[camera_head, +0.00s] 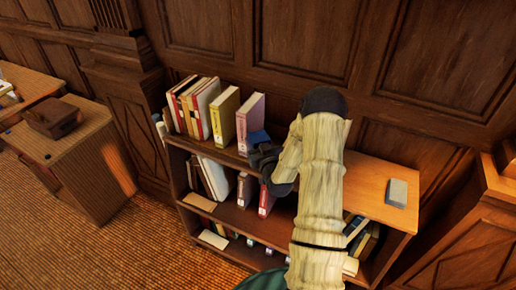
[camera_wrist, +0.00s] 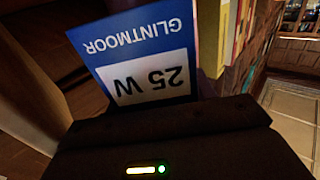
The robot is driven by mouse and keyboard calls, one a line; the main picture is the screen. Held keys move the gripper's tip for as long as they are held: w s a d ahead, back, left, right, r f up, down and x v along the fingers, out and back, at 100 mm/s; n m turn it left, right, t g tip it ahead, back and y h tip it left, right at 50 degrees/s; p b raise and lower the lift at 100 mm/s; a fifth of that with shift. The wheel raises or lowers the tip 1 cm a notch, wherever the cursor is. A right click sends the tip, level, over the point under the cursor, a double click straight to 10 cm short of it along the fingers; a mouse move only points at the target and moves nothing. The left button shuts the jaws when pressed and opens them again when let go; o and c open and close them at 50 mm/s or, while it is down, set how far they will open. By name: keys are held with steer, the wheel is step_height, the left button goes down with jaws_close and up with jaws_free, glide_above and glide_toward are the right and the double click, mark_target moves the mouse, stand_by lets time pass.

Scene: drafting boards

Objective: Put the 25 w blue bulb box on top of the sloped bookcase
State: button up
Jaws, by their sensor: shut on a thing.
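The blue bulb box (camera_head: 258,138) shows as a small blue patch just right of the standing books in the head view. In the wrist view the blue box (camera_wrist: 125,75) shows a white panel reading "25 W" and "GLINTMOOR", upside down. My gripper (camera_head: 264,158) is shut on it, at the front edge of the bookcase's top; the dark gripper body (camera_wrist: 165,125) covers the box's near end in the wrist view. The bookcase (camera_head: 372,186) has a wooden top, partly hidden by my arm. I cannot tell whether the box touches the top.
Several upright books (camera_head: 200,108) fill the top's left part, with a pink-mauve book (camera_head: 250,118) nearest the box. A small grey block (camera_head: 397,193) lies on the top's right part, with bare wood around it. Panelled wall stands behind; a desk (camera_head: 75,150) is at left.

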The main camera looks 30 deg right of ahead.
steer(key=shift+f+p, duration=0.4)
steer(key=shift+f, duration=1.45)
steer(key=shift+f, duration=0.1)
steer(key=shift+f, duration=0.1)
steer(key=o, duration=1)
